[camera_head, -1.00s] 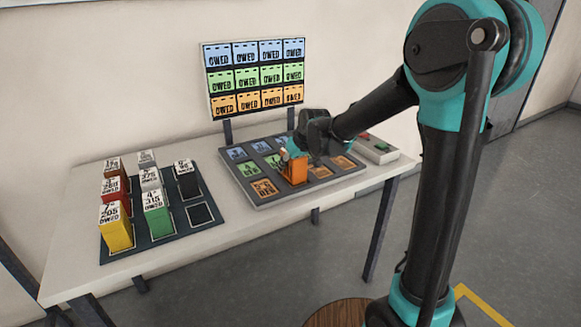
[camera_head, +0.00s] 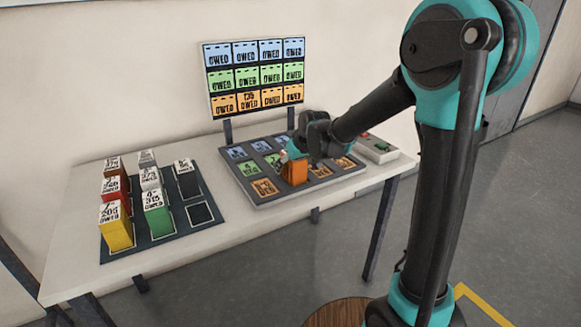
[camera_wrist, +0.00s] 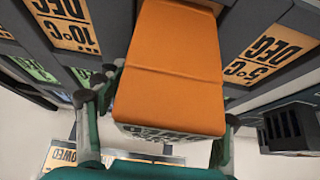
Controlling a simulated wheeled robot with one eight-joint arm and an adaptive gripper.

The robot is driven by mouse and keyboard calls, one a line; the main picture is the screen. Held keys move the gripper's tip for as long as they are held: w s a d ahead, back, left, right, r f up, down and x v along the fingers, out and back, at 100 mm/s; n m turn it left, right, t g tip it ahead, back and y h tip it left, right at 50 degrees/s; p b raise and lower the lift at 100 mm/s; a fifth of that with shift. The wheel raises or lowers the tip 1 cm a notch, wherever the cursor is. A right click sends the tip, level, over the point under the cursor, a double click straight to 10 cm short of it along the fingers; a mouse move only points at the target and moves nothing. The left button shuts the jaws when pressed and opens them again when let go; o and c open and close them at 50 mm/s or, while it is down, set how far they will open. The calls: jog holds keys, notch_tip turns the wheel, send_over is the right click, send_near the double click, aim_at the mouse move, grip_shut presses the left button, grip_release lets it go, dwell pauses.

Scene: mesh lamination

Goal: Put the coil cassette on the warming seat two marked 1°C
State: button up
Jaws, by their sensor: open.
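The orange coil cassette (camera_head: 295,172) stands upright on the front row of the grey seat plate (camera_head: 272,198), second place from the left. It covers the label of its own seat, so I cannot read that mark. My gripper (camera_head: 298,152) is at the cassette's top. In the wrist view the orange cassette (camera_wrist: 172,65) is between the spread teal and grey fingers of my open gripper (camera_wrist: 163,120). A seat label reading 10°C (camera_wrist: 65,22) shows on one side of it and one reading 5°C (camera_wrist: 262,55) on the other.
A dark rack (camera_head: 153,252) at the left holds several coloured cassettes and has an empty place at front right. A board (camera_head: 255,78) of blue, green and orange cells stands behind the plate. A button box (camera_head: 378,149) sits to the right.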

aim_at(300, 160)
jog(key=v, duration=1.2)
jog(key=s+d+f+m+g+h, duration=0.1)
jog(key=s+d+f+m+h, duration=0.2)
jog(key=s+d+f, duration=1.6)
jog(key=s+d+m, duration=0.3)
jog(key=shift+d+m+h, duration=0.2)
jog(key=shift+m+h, duration=0.1)
jog(key=shift+m, duration=0.1)
